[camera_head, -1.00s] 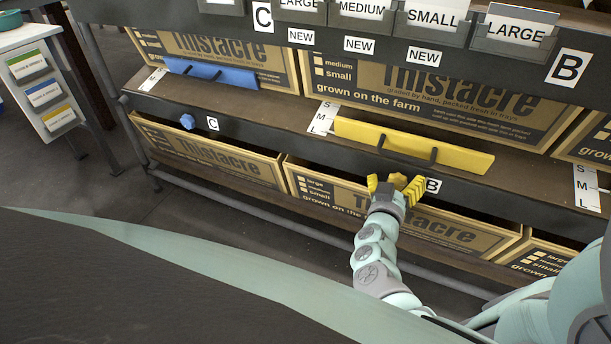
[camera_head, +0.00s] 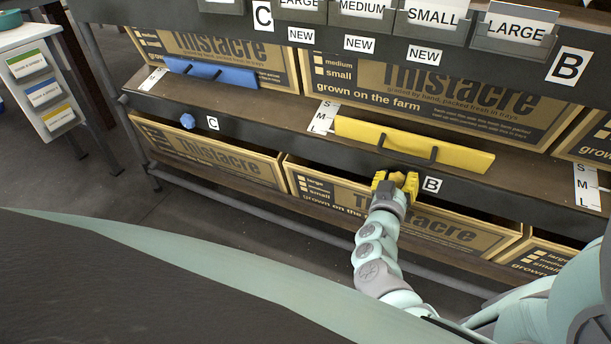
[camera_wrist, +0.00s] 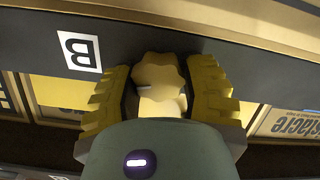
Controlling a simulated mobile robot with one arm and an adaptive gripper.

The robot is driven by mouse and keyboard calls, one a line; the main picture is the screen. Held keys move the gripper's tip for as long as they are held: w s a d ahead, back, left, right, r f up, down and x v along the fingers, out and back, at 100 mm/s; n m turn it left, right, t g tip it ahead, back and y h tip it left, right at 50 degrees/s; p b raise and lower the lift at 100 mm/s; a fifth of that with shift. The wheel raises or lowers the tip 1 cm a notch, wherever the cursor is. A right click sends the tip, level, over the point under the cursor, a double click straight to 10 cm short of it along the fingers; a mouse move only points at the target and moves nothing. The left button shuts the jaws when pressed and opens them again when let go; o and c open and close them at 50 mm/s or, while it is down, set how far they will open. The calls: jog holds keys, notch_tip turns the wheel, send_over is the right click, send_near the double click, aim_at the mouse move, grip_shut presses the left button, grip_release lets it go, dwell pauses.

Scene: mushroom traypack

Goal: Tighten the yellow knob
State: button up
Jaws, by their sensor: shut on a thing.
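The yellow knob (camera_head: 398,178) is on the dark shelf edge, just left of a white "B" label, in the head view. In the wrist view the lobed yellow knob (camera_wrist: 160,80) lies between my fingers, with the shelf edge behind it. My gripper (camera_head: 396,184) has yellow ribbed fingers, one on each side of the knob, and is shut on it. In the wrist view my gripper (camera_wrist: 160,95) hides the knob's lower part.
A yellow bar with black handles (camera_head: 412,143) lies on the shelf just above the knob. A blue bar (camera_head: 210,72) and a blue knob (camera_head: 188,121) are further left. Cardboard boxes (camera_head: 207,152) stand below and behind the shelf edge.

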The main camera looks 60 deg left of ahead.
jog(key=shift+c, duration=0.5)
jog(key=shift+d+m, duration=0.1)
jog(key=shift+m, duration=0.2)
jog(key=m+b, duration=0.1)
jog(key=m, duration=0.2)
jog(key=shift+w, duration=0.15)
jog(key=m+b, duration=0.1)
jog(key=m, duration=0.1)
jog(key=shift+d+f+m+b, duration=0.1)
jog(key=shift+f+m+b, duration=0.05)
jog(key=shift+m+b, duration=0.15)
jog(key=m+b, duration=0.3)
jog(key=m, duration=0.2)
jog(key=shift+m+b, duration=0.75)
jog(key=shift+m, duration=0.55)
